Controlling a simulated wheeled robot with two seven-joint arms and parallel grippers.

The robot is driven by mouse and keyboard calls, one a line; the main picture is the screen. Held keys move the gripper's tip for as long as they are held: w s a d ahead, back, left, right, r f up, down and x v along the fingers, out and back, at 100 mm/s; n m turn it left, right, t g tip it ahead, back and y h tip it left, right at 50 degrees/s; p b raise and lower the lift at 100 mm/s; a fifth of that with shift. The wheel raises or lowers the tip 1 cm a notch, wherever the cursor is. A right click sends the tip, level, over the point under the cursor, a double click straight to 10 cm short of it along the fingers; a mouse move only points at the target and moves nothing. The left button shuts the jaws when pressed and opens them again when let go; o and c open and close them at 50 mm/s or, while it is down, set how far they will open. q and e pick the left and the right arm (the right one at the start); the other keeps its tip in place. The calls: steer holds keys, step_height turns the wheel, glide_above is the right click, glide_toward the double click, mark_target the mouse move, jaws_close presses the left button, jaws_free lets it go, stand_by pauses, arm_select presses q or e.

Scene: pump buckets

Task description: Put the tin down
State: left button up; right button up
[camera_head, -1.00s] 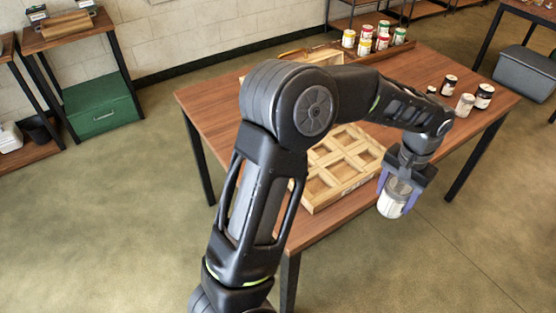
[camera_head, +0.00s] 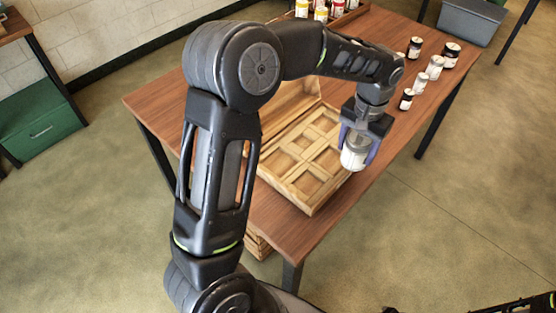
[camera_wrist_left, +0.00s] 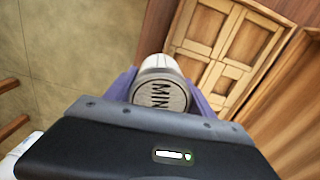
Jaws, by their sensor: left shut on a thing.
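A white tin (camera_head: 354,154) with a grey lid hangs upright in my left gripper (camera_head: 357,148). The gripper's purple fingers are shut on its sides. In the head view the tin shows in front of the right edge of the wooden compartment tray (camera_head: 311,207) on the table; its height above the table is hard to tell. My right gripper does not show.
The wooden table (camera_head: 290,232) has bare wood in front of the tray. Several dark-lidded jars (camera_head: 434,67) stand along its right side. More coloured tins (camera_head: 320,12) stand at the back. A grey bin (camera_head: 470,20) is behind the table.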

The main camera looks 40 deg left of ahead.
arm_select(q)
steer(key=s+a+r+m+p, duration=0.1)
steer(key=s+a, duration=0.3)
steer(key=a, duration=0.5)
steer(key=s+a+r+m+p, duration=0.1)
steer(key=s+a, duration=0.3)
steer(key=a, duration=0.4)
steer(key=shift+s+a+r+m+p, duration=0.25)
steer(key=shift+a+r+m+p, duration=0.1)
steer(key=shift+r+p, duration=0.25)
steer(key=shift+f, duration=0.15)
step_height(320, 180, down, 6)
steer(key=shift+f+p, duration=0.1)
steer(key=shift+p, duration=0.35)
